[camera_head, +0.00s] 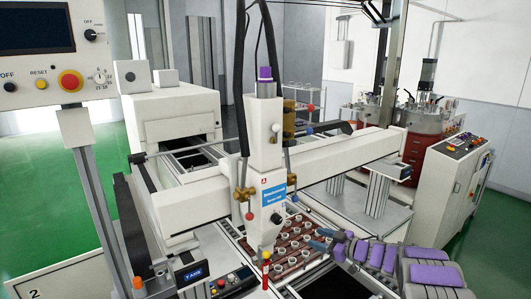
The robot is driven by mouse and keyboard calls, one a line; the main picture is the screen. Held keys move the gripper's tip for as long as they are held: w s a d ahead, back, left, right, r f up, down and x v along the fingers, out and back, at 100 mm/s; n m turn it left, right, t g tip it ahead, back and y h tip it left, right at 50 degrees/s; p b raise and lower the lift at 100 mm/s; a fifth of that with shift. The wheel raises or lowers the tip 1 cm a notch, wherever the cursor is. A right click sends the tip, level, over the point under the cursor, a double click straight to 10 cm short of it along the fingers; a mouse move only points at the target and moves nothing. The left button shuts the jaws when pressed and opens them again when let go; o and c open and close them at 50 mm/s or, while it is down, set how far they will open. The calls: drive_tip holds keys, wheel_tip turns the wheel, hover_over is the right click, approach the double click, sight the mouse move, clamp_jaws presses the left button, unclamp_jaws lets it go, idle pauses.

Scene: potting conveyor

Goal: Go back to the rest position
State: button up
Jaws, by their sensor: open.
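My arm, grey with purple pads, reaches in from the lower right. At its end my gripper (321,239) is open, with its two dark grey-blue fingers apart and nothing visible between them. The fingers are at the right edge of a reddish-brown tray (284,262) that carries several small white round cups (293,234). From this view I cannot tell how high the fingers are above the tray.
A white dispensing head (265,140) on a white gantry beam (345,163) stands just left of my gripper. A control panel (40,45) on a post is at the left. A white cabinet (455,185) stands at the right. Green floor (500,245) is clear at far right.

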drive_tip(key=w+d+r+m+t+h, duration=0.1)
drive_tip(key=d+r+m+t+h, duration=0.3)
drive_tip(key=d+r+h, duration=0.5)
drive_tip(key=s+d+r+m+g+h+b, duration=0.1)
drive_tip(key=s+d+r+m+g+h, duration=0.2)
drive_tip(key=s, duration=0.4)
drive_tip(key=s+d+m+g+h+b, duration=0.1)
drive_tip(key=s+m+h, duration=0.3)
drive_tip(key=s, duration=0.2)
drive_tip(key=s+a+f+g+y, duration=0.1)
drive_tip(key=s+a+f+g, duration=0.2)
drive_tip(key=s, duration=1.2)
drive_tip(key=s+a+f+g+y+b, duration=0.1)
drive_tip(key=s+a+f+g, duration=0.2)
drive_tip(key=s+a, duration=0.6)
drive_tip(key=s+a+f+m+g+y, duration=0.1)
drive_tip(key=s+a+g, duration=0.5)
drive_tip(key=s, duration=1.6)
wheel_tip(320, 180, down, 2)
drive_tip(key=shift+s+a+f+y, duration=0.2)
drive_tip(key=shift+s+y, duration=0.1)
drive_tip(key=shift+y, duration=0.3)
